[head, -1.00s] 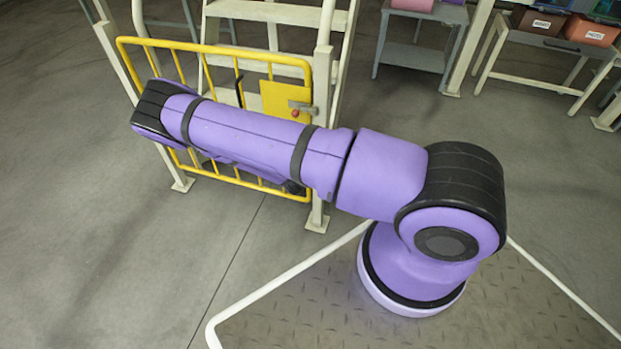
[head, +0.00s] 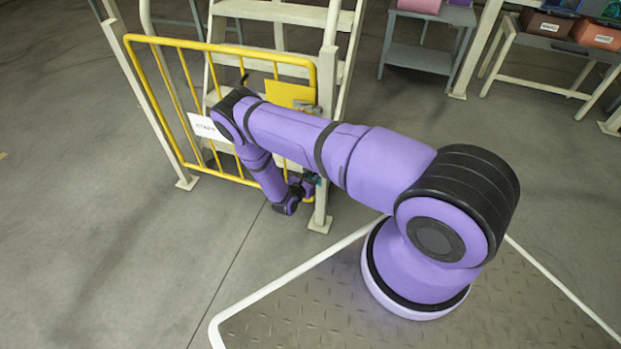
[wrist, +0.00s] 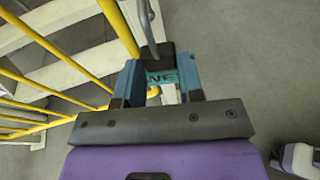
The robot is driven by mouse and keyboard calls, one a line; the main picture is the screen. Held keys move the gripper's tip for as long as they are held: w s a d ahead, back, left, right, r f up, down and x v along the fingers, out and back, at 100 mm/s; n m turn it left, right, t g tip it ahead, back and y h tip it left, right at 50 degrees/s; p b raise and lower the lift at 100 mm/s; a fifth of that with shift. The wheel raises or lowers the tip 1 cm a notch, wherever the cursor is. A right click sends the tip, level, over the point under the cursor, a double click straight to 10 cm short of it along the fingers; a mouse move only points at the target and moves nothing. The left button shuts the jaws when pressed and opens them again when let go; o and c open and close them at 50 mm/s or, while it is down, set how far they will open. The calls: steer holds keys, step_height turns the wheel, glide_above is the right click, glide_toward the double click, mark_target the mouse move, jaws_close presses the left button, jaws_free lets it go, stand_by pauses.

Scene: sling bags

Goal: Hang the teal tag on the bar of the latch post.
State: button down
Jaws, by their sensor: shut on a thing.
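My gripper (wrist: 158,82) is shut on the teal tag (wrist: 161,77), which shows dark letters between the blue-grey fingers in the wrist view. A dark block with a grey curved rod sits just beyond the tag; I cannot tell whether the rod belongs to the tag. In the head view my gripper (head: 308,181) is low beside the cream latch post (head: 321,208), at the right end of the yellow gate. Only a speck of teal shows there. My arm hides part of the post, and the bar cannot be made out clearly.
The yellow gate (head: 160,85) stands in front of cream steps (head: 285,13), with a yellow plate (head: 290,93) and a white sign (head: 205,127) on it. A grey trolley (head: 425,55) and a bench with bins (head: 590,35) stand behind right. The left floor is clear.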

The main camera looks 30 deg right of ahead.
steer(key=shift+a, duration=0.15)
steer(key=shift+w+d, duration=0.7)
steer(key=shift+d, duration=0.2)
steer(key=shift+w+d, duration=0.65)
steer(key=shift+d, duration=0.25)
steer(key=shift+d, duration=0.1)
steer(key=shift+w+d, duration=1.1)
steer(key=shift+d, duration=0.15)
steer(key=shift+f, duration=0.2)
step_height(320, 180, down, 2)
stand_by(0.8)
